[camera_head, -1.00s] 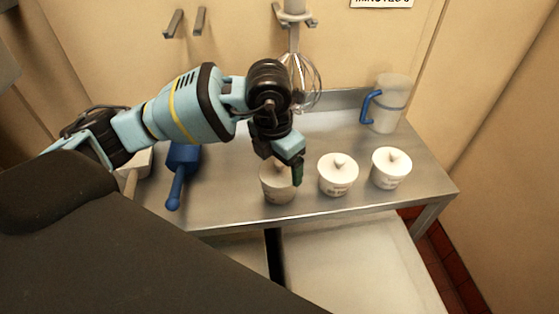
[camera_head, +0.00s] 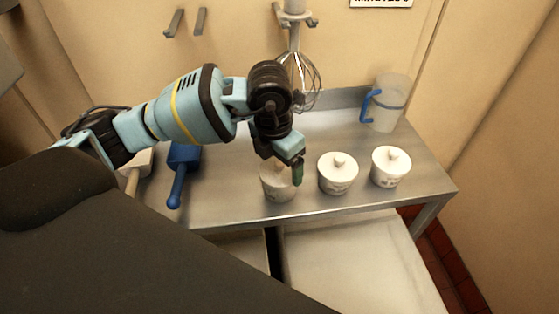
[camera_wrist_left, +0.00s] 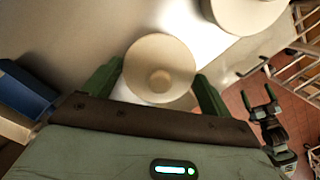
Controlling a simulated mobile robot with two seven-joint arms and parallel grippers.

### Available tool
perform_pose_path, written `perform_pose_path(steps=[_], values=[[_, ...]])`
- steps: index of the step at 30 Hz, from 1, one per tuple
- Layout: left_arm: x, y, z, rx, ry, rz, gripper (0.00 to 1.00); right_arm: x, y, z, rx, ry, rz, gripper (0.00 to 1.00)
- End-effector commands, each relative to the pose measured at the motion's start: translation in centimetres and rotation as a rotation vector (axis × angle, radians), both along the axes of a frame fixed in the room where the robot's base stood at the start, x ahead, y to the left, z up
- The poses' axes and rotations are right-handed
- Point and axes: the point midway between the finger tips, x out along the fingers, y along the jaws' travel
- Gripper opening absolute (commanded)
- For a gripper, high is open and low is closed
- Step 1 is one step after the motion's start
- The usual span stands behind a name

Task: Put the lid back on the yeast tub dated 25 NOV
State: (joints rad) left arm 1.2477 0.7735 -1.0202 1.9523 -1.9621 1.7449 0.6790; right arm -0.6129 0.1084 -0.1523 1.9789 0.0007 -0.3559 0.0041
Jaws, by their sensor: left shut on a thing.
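My left gripper (camera_head: 284,172) is over the leftmost white tub (camera_head: 278,190) near the table's front edge, pointing down. In the left wrist view a round pale lid with a centre knob (camera_wrist_left: 160,68) sits between its two green fingers, which are shut on it. The gripper partly hides the tub's top, so I cannot tell whether the lid rests on the rim or is just above it. The print on the tub is too small to read. My right gripper (camera_wrist_left: 259,96) shows in the left wrist view, fingers apart and empty, over the floor.
Two lidded white tubs, a middle one (camera_head: 338,176) and a right one (camera_head: 390,168), stand to the right. A clear jug with a blue handle (camera_head: 384,104) is behind them. A blue tool (camera_head: 181,170) lies left. A whisk (camera_head: 303,82) hangs behind my gripper.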

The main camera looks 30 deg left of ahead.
Motion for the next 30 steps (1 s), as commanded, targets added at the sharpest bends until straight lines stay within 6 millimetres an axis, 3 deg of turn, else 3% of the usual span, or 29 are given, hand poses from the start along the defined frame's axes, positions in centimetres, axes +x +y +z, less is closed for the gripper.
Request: perform_pose_path(steps=[13,14,17,30], values=[[0.01,-0.01,-0.01,0.0,0.0,0.0,0.63,0.02,-0.33,0.06,-0.01,-0.002,0.011,0.94],[0.01,-0.01,-0.01,0.0,0.0,0.0,0.85,0.02,-0.34,0.06,-0.01,-0.002,0.011,0.94],[0.01,-0.01,0.0,0.0,0.0,0.0,0.98,0.02,-0.34,0.06,-0.01,-0.002,0.011,0.94],[0.01,0.0,0.14,0.0,-0.001,0.0,1.0,0.13,-0.18,0.19,-0.005,-0.005,0.006,0.94]])
